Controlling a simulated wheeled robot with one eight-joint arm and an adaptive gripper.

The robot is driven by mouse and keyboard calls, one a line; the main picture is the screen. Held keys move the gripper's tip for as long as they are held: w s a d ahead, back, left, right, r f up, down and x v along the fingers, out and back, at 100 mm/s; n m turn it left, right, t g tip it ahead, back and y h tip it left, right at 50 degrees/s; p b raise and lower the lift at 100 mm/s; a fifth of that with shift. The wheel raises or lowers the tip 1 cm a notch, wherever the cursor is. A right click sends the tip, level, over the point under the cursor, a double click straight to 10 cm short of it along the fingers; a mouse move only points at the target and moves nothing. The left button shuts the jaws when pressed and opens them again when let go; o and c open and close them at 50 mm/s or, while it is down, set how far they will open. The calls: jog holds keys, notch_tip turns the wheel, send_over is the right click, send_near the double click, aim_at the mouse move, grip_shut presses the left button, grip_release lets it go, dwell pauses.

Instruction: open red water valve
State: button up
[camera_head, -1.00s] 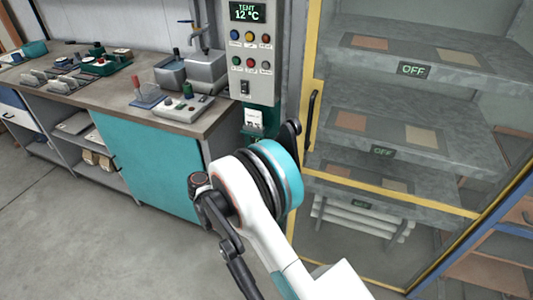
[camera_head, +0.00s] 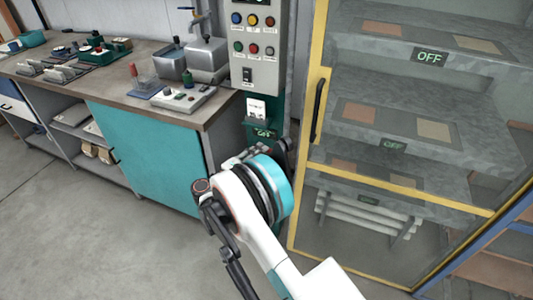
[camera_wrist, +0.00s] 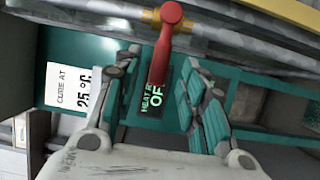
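A red lever handle (camera_wrist: 160,65) with a round hub at its top hangs down in the middle of the wrist view, in front of a green panel. I take it for the red valve; I cannot make it out in the head view. My gripper (camera_wrist: 159,72) is open, with one finger on each side of the lever's lower part. I see gaps between the fingers and the lever, and whether either touches it I cannot tell. In the head view my arm's wrist covers most of the gripper, near the foot of the green panel.
In the head view a button panel (camera_head: 254,50) is above. A yellow-framed glass cabinet (camera_head: 319,75) stands right, and a workbench (camera_head: 150,115) left.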

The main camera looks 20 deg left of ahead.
aim_at(273, 151)
jog(key=shift+b+x, duration=0.45)
jog(key=shift+x, duration=1.6)
jog(key=shift+c, duration=0.3)
grip_shut()
